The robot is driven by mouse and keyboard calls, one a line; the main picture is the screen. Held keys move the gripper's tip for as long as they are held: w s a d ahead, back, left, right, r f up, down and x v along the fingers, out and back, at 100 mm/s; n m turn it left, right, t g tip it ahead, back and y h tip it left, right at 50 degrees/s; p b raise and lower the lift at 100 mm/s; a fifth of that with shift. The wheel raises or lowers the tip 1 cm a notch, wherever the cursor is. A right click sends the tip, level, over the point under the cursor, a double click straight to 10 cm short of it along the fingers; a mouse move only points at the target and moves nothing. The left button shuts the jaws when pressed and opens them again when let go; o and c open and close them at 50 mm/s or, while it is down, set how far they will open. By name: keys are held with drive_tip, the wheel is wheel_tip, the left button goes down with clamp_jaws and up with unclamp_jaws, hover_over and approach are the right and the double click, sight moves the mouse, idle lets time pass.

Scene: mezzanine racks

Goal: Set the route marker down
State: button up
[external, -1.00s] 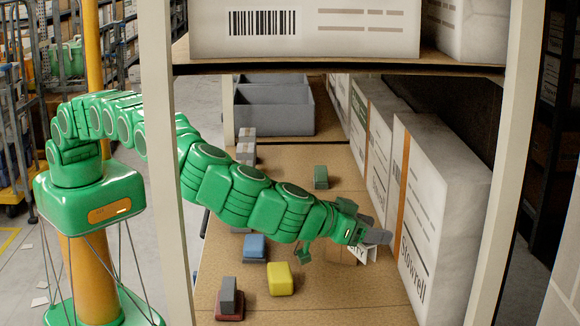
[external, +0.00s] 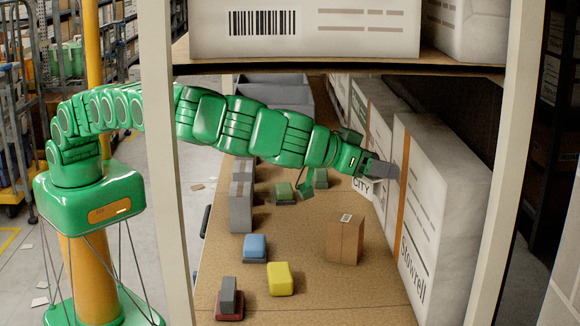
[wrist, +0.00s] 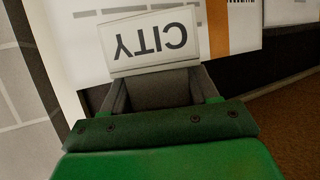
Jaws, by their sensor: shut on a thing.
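The route marker (external: 363,186) is a small white sign with the word CITY in dark letters. In the wrist view the marker (wrist: 151,42) appears upside down, just beyond the grey fingers. My gripper (external: 384,171) is shut on it and holds it above the shelf board (external: 310,285), close to the white cartons on the right. The gripper (wrist: 155,90) also shows in the wrist view. In the external view the fingers and wrist hide part of the marker. I cannot tell whether the marker touches a carton.
Large white cartons (external: 440,215) line the right side. A small brown box (external: 345,239), a yellow block (external: 280,278), a blue block (external: 255,247) and a grey block on a red base (external: 229,297) stand on the board. Grey boxes (external: 241,205) stand left.

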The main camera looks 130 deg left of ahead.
drive_tip(key=s+a+f+n+g+y, duration=0.1)
drive_tip(key=s+a+f+n+g, duration=0.15)
drive_tip(key=s+a+f, duration=0.5)
drive_tip(key=s+a+f+n+g, duration=0.25)
drive_tip(key=s+a+f, duration=0.2)
drive_tip(key=a, duration=0.55)
drive_tip(key=s+a+f+n+g+h, duration=0.1)
drive_tip(key=s+a+f+n+g, duration=0.2)
drive_tip(key=s+a, duration=0.55)
drive_tip(key=s+a+f+n+g, duration=0.15)
drive_tip(key=s+a+f, duration=0.35)
drive_tip(key=s, duration=0.7)
drive_tip(key=shift+m+g, duration=0.25)
drive_tip(key=shift+m, duration=0.1)
drive_tip(key=shift+w+d+f, duration=0.1)
drive_tip(key=shift+d+f, duration=0.05)
drive_tip(key=shift+f, duration=1.7)
drive_tip(key=shift+w+d+f, duration=0.1)
drive_tip(key=shift+f, duration=1.75)
drive_tip(key=o, duration=1)
drive_tip(key=shift+f, duration=0.15)
drive_tip(key=shift+o, duration=0.2)
